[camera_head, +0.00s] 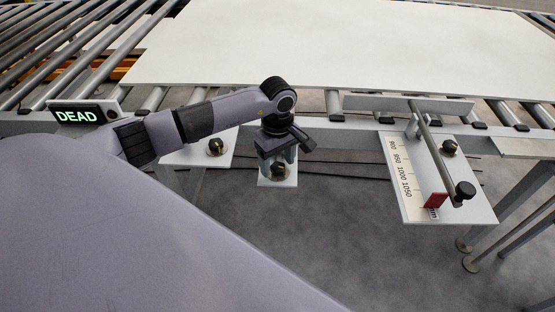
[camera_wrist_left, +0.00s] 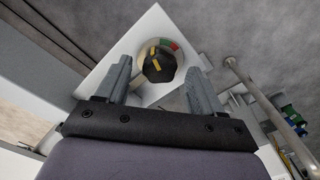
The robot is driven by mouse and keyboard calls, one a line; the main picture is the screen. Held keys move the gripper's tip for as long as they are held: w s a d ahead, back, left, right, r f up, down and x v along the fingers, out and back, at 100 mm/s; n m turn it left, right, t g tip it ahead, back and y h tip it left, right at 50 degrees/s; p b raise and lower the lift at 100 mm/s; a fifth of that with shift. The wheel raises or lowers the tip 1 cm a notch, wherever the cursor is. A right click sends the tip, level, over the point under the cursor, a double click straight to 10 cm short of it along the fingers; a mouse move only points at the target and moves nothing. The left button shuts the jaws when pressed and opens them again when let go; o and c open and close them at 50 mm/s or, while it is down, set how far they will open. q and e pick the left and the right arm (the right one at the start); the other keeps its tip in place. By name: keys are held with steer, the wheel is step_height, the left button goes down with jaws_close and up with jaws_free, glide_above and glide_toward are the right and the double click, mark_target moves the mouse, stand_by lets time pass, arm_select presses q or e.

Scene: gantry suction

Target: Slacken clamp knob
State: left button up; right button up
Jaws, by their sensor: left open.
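My left gripper (camera_head: 278,160) is open above a small white plate (camera_head: 291,181) in the head view. A black knob (camera_head: 278,170) sits on this plate, just below the fingers. In the left wrist view a black knob with a yellow mark (camera_wrist_left: 159,65) shows between the open fingers, over a round dial with red and green sections. I cannot tell whether the fingers touch it. On the right, a scale plate (camera_head: 413,207) carries a rod with a black end knob (camera_head: 465,190), another black knob (camera_head: 449,147) and a red pointer (camera_head: 435,200). No label marks the clamp knob.
Another black knob (camera_head: 216,146) is on a plate left of my gripper. A large white sheet (camera_head: 340,45) lies on the roller conveyor (camera_head: 70,45) behind. The grey floor is open in front.

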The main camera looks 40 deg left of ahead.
arm_select(q)
steer(key=shift+f, duration=0.15)
steer(key=c, duration=1.1)
steer(key=shift+o, duration=0.2)
steer(key=shift+n, duration=0.3)
steer(key=shift+n+b, duration=0.55)
steer(key=shift+n, duration=0.65)
steer(key=shift+n+b, duration=0.3)
steer(key=shift+n, duration=1.3)
steer(key=shift+s+n, duration=0.1)
steer(key=shift+n, duration=0.2)
